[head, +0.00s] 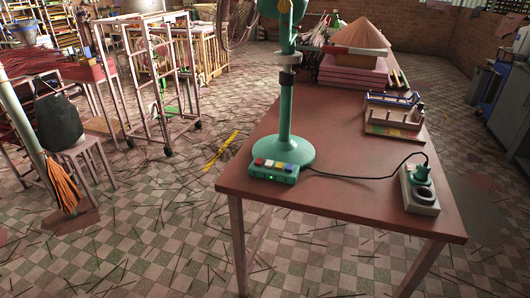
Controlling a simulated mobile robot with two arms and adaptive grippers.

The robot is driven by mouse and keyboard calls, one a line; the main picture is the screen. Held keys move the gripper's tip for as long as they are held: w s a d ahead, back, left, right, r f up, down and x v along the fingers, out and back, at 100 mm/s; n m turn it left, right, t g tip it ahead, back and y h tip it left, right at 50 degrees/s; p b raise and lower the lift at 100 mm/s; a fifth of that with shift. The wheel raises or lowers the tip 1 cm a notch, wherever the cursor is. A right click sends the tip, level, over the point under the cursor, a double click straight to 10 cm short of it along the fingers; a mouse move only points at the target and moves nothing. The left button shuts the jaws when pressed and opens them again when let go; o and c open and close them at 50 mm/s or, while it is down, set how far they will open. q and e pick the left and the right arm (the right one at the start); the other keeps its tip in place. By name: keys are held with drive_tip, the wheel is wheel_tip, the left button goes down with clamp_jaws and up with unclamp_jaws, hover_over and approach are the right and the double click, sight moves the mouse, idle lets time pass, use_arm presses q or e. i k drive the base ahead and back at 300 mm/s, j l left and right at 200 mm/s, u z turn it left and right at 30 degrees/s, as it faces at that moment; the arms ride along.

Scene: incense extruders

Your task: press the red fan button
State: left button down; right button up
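The red fan button (260,161) is the leftmost of several coloured buttons on the green control box (272,173). The box sits at the near left part of the table top, in front of the round base of the green fan (284,115). A small green light shows on the front of the box. The fan's stand is upright and its head is cut off by the top edge of the head view. Neither of my grippers is in view.
The reddish table (340,197) has a power strip (419,190) at right, with a black cable running to the box. A wooden rack (394,115), pink stacks (352,75) and a conical hat (358,36) stand farther back. A stool (77,150) and metal trolley frames (150,85) stand left.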

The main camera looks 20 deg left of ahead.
sight(258, 162)
drive_tip(key=i+l, duration=0.15)
drive_tip(key=i, duration=0.2)
drive_tip(key=i+l+u, duration=0.1)
drive_tip(key=i, duration=0.25)
drive_tip(key=i+l, duration=0.25)
drive_tip(key=i, duration=0.15)
